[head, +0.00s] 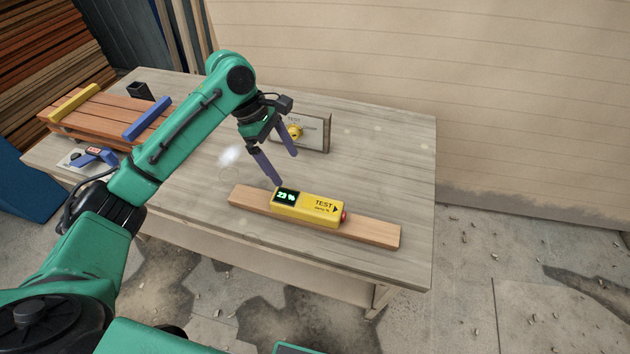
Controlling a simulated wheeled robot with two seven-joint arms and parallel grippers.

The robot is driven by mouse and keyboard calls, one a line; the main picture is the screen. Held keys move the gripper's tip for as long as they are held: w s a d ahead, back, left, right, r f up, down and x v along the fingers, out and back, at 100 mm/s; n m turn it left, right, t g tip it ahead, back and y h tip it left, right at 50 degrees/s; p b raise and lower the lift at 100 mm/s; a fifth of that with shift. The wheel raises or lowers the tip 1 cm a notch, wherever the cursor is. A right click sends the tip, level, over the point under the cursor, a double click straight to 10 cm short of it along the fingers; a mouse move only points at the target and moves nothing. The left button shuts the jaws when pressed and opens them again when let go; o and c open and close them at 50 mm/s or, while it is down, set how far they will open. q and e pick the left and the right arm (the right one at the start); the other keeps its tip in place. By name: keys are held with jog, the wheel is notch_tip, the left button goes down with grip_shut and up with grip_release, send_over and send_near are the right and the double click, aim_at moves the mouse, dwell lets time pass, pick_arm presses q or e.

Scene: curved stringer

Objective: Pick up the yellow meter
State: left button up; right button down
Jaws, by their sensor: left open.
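The yellow meter (308,208) lies on a wooden board (372,232) on the workbench. It has a dark display with green digits at its left end, the word TEST on its face and a red button at its right end. My left gripper (287,170) is open and empty, with its dark fingers pointing down. In the picture it sits just above and behind the meter's display end, apparently not touching it. My right gripper is not in view.
A small framed panel marked TEST with a yellow knob (295,132) stands behind the gripper. Stacked planks with a yellow bar (75,103) and a blue bar (147,118), a black cup (141,91) and a blue tool (88,156) are at left. The bench's right side (405,170) is clear.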

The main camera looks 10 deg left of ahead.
pick_arm(q)
send_over(306, 202)
jog(key=a, duration=0.2)
jog(key=f, duration=0.4)
jog(key=f+p, duration=0.1)
jog(key=f, duration=0.1)
jog(key=shift+s+a, duration=0.15)
jog(key=shift+s, duration=0.25)
jog(key=x, duration=0.4)
jog(key=w+p+x, duration=0.1)
jog(key=x, duration=0.1)
jog(key=shift+f, duration=0.3)
jog(key=shift+s, duration=0.1)
jog(key=c, duration=0.4)
grip_shut()
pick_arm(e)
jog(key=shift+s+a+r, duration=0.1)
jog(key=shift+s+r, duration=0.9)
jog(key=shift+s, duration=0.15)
